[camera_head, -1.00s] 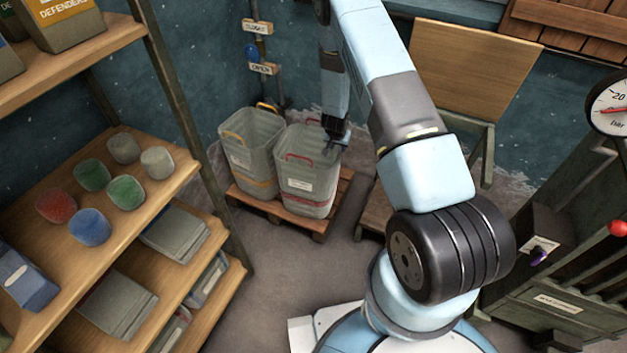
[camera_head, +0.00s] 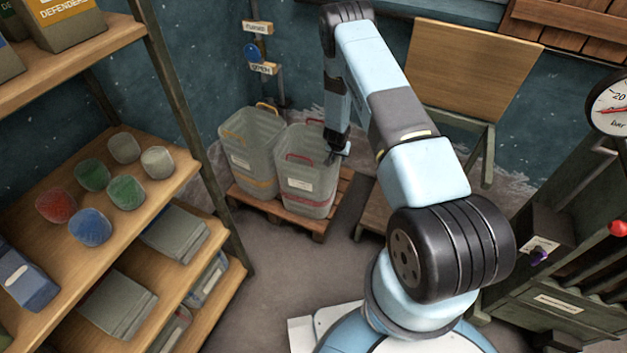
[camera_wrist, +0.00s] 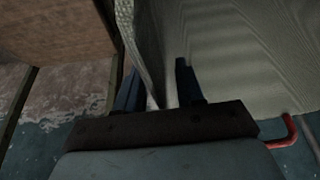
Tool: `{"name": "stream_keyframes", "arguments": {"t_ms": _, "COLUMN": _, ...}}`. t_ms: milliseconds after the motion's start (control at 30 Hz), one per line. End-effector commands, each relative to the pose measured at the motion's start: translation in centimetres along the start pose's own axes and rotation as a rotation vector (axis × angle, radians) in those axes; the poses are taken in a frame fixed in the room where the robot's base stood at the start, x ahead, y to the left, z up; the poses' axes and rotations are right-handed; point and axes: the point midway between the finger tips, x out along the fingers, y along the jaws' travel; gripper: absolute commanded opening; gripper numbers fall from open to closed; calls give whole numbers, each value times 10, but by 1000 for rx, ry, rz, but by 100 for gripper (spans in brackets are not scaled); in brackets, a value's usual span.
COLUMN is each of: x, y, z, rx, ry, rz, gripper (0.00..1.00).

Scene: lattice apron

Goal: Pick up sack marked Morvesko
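Two tall grey sacks stand upright side by side on a low wooden pallet in the head view. The right sack (camera_head: 308,188) has red handles and a red band; the left sack (camera_head: 252,150) has yellow handles and a yellow band. Their labels are too small to read, so I cannot tell which is Morvesko. My gripper (camera_head: 338,150) points down at the right rim of the red-handled sack. In the wrist view, my gripper's (camera_wrist: 156,75) fingers are apart, with the wall of this sack (camera_wrist: 230,50) between them. A red handle (camera_wrist: 286,133) shows at the right.
The pallet (camera_head: 318,228) stands against the back wall. A shelf rack (camera_head: 150,225) with coloured cups is on the left. A wooden chair-like stand (camera_head: 470,65) is right of the pallet. A dark cabinet with a dial (camera_head: 608,105) is far right. Floor before the pallet is clear.

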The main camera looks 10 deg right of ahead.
Motion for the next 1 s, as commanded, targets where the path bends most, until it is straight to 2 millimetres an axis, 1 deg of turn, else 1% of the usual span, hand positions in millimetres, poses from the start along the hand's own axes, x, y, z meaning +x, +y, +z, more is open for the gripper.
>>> {"name": "stream_keyframes", "arguments": {"t_ms": 233, "x": 1, "y": 0, "z": 0, "rx": 0, "ry": 0, "rz": 0, "gripper": 37}}
{"name": "stream_keyframes", "arguments": {"t_ms": 600, "x": 1, "y": 0, "z": 0, "rx": -1, "ry": 0, "rz": 0, "gripper": 2}}
{"name": "stream_keyframes", "arguments": {"t_ms": 633, "x": 1, "y": 0, "z": 0, "rx": -1, "ry": 0, "rz": 0, "gripper": 0}}
{"name": "stream_keyframes", "arguments": {"t_ms": 1000, "x": 1, "y": 0, "z": 0, "rx": -1, "ry": 0, "rz": 0, "gripper": 0}}
